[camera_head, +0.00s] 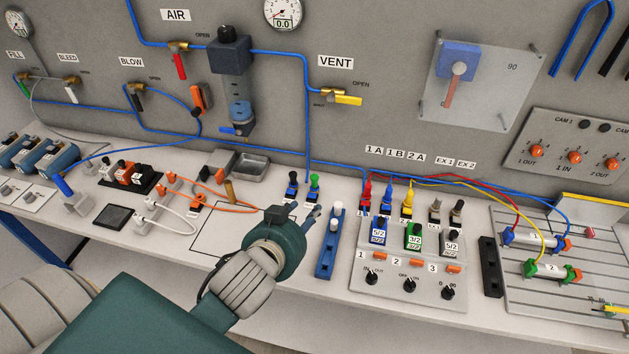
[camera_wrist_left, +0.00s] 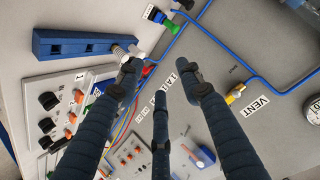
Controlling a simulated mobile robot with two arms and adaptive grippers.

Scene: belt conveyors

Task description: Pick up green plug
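In the left wrist view the green plug (camera_wrist_left: 169,26) shows at the top, beyond the fingers. My left gripper (camera_head: 314,213) is just in front of these plugs in the head view, mostly hidden behind its own wrist. In the wrist view its three fingers (camera_wrist_left: 160,78) are spread apart with nothing between them; one fingertip overlaps a white plug (camera_wrist_left: 133,50), and contact cannot be told. My right gripper is not in view.
A blue rail (camera_head: 328,246) with the white plug stands right of my left gripper. A valve panel (camera_head: 382,284) with blue, green and grey plugs lies further right. Blue tubes (camera_head: 307,130) run down the wall behind. A grey tray (camera_head: 245,165) is at the left back.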

